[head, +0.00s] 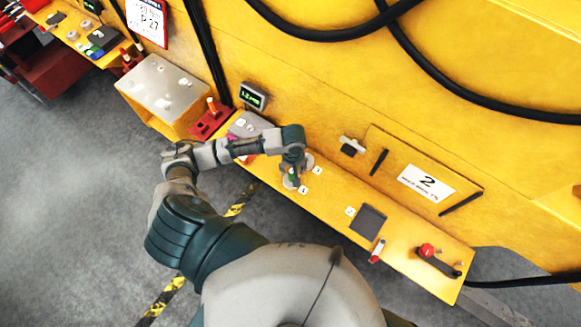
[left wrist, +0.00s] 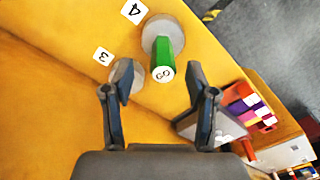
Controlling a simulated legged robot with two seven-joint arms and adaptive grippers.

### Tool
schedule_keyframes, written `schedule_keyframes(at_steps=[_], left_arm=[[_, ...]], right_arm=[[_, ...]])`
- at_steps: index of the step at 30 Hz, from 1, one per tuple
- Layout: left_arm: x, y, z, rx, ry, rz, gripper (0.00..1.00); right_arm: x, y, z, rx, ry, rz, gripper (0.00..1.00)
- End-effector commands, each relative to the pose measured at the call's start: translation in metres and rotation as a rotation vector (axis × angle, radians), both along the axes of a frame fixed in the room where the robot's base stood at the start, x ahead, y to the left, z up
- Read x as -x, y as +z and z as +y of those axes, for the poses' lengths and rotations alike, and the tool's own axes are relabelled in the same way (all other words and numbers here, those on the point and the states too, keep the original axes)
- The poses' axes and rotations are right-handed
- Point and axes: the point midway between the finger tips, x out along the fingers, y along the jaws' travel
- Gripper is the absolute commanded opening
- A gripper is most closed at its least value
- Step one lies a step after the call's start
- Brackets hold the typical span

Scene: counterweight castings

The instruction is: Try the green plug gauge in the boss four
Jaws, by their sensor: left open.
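The green plug gauge (left wrist: 169,47) stands upright at boss four (left wrist: 150,32), a grey round boss beside the tag 4 (left wrist: 133,12). Its numbered end faces the wrist camera; how deep its lower end sits is hidden. In the head view a bit of the green gauge (head: 291,174) shows below my left gripper (head: 293,170). In the left wrist view my left gripper (left wrist: 160,80) is open, its fingers on either side of the gauge's top end, apart from it. Boss three (left wrist: 130,78), beside tag 3 (left wrist: 103,54), is partly behind the left finger. My right gripper is not in view.
On the yellow ledge lie a dark pad (head: 368,222), a red-handled item (head: 377,251) and a red knob (head: 427,250). A display (head: 252,97) and red fixture (head: 211,119) are left. Coloured blocks (left wrist: 250,107) show in the wrist view. The yellow wall rises behind.

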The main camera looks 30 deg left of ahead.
Motion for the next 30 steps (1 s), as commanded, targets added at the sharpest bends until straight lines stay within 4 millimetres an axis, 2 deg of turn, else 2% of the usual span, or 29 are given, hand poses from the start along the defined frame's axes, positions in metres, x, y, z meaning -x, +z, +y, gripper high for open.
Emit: schedule_keyframes(at_steps=[1, 5, 18, 30], left_arm=[[0.0, 0.001, 0.001, 0.001, 0.0, -0.001, 0.57], [-0.001, 0.011, 0.003, 0.004, 0.0, -0.003, 0.57], [-0.003, 0.1, 0.001, 0.003, 0.0, -0.002, 0.57], [-0.003, 0.147, -0.001, 0.001, -0.001, -0.003, 0.57]], right_arm=[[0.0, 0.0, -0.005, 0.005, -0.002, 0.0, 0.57], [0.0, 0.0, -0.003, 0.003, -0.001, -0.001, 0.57], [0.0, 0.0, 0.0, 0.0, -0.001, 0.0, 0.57], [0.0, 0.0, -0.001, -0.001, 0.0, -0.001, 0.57]])
